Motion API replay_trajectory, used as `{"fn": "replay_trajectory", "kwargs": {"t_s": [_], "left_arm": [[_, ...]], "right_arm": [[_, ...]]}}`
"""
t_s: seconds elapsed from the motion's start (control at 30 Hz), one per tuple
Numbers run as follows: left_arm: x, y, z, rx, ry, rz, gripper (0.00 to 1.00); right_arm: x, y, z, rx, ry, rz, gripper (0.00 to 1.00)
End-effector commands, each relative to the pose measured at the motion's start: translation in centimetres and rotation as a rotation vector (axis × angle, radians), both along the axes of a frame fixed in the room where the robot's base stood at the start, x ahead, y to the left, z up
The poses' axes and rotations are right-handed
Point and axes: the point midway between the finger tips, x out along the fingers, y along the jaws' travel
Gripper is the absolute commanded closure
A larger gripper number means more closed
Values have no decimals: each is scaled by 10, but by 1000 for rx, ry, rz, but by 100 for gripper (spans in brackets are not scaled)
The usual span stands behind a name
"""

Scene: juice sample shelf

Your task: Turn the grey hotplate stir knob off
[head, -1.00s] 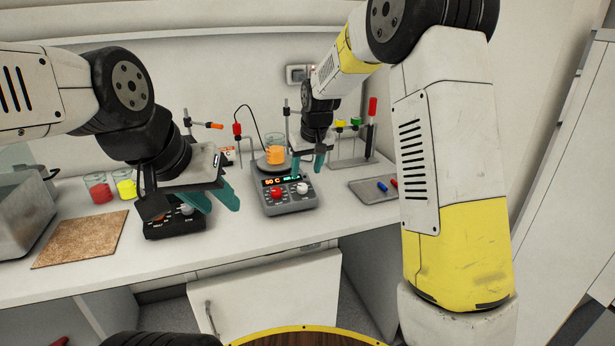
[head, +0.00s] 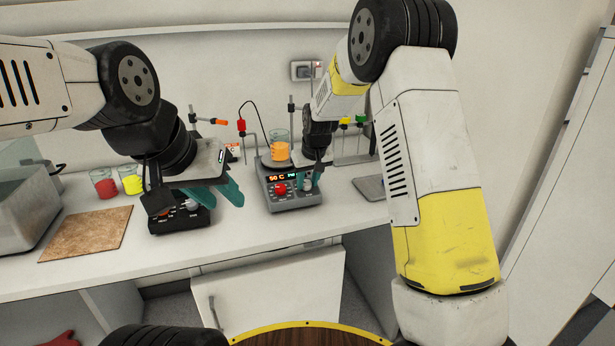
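The grey hotplate (head: 294,204) stands on the bench with an orange-filled beaker (head: 280,149) on its top plate. Its display reads 50 C in orange, with a partly hidden green readout beside it. A red knob (head: 281,188) is at the left of its front panel and a pale grey knob (head: 308,185) at the right.
Red (head: 105,185) and yellow (head: 132,181) beakers and a brown board (head: 86,232) lie to the left. A stand with coloured clamps (head: 350,145) is behind my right arm. A grey tray (head: 369,188) is to the right. Bench front is clear.

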Motion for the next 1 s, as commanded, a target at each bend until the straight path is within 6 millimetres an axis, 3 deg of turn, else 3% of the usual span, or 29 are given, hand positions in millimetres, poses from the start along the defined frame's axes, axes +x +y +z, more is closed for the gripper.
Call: {"fn": "replay_trajectory", "kwargs": {"t_s": [0.03, 0.13, 0.17, 0.57, 1.0], "left_arm": [[0, 0, 0, 0, 0, 0, 64], [0, 0, 0, 0, 0, 0, 64], [0, 0, 0, 0, 0, 0, 64], [0, 0, 0, 0, 0, 0, 64], [0, 0, 0, 0, 0, 0, 64]], "right_arm": [[0, 0, 0, 0, 0, 0, 79], [0, 0, 0, 0, 0, 0, 99], [0, 0, 0, 0, 0, 0, 100], [0, -1, 0, -23, -7, 77, 100], [1, -2, 0, -111, -35, 358, 100]]}}
